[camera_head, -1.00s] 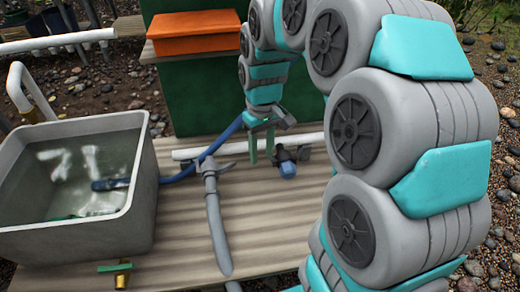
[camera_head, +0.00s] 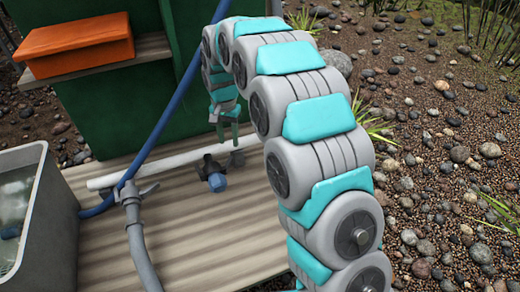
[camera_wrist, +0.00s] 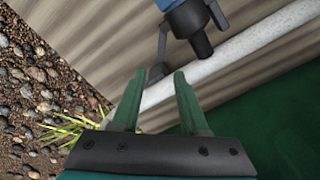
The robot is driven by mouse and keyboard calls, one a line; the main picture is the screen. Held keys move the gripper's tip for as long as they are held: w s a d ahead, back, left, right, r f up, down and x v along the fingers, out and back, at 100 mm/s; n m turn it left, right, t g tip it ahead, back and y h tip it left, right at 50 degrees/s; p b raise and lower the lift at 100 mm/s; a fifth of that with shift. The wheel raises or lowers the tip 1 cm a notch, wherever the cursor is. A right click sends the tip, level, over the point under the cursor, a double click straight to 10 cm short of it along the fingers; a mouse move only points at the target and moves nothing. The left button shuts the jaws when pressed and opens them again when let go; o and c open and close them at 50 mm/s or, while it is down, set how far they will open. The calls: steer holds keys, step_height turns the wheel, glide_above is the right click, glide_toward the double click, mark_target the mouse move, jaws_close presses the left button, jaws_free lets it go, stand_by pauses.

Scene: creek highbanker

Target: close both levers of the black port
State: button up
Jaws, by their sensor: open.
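The black port (camera_head: 208,168) is a dark fitting with a blue end (camera_head: 217,182), beside the white pipe on the boards. In the wrist view the port (camera_wrist: 190,20) is at the top centre. A thin grey lever (camera_wrist: 161,42) stands out on its left side and a shorter dark lever (camera_wrist: 217,14) on its right; both seem swung out from the body. My gripper (camera_head: 228,134) is above and slightly right of the port, fingers pointing down. In the wrist view my gripper (camera_wrist: 157,80) is open and empty, with the left lever's lower end near its fingertips. I cannot tell whether they touch.
The white pipe (camera_wrist: 230,55) runs past the port. A grey hose valve (camera_head: 132,195) with a hose and a blue hose (camera_head: 100,208) lie to its left. A grey water basin (camera_head: 48,215) is at the left edge. A green box (camera_head: 110,115) stands behind. Gravel is on the right.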

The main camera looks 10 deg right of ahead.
mark_target(231, 158)
steer(key=shift+w+f, duration=0.1)
steer(key=shift+f, duration=0.1)
step_height(231, 158, down, 8)
steer(key=shift+r+b, duration=0.25)
steer(key=shift+b, duration=0.2)
steer(key=shift+c, duration=0.3)
jaws_close()
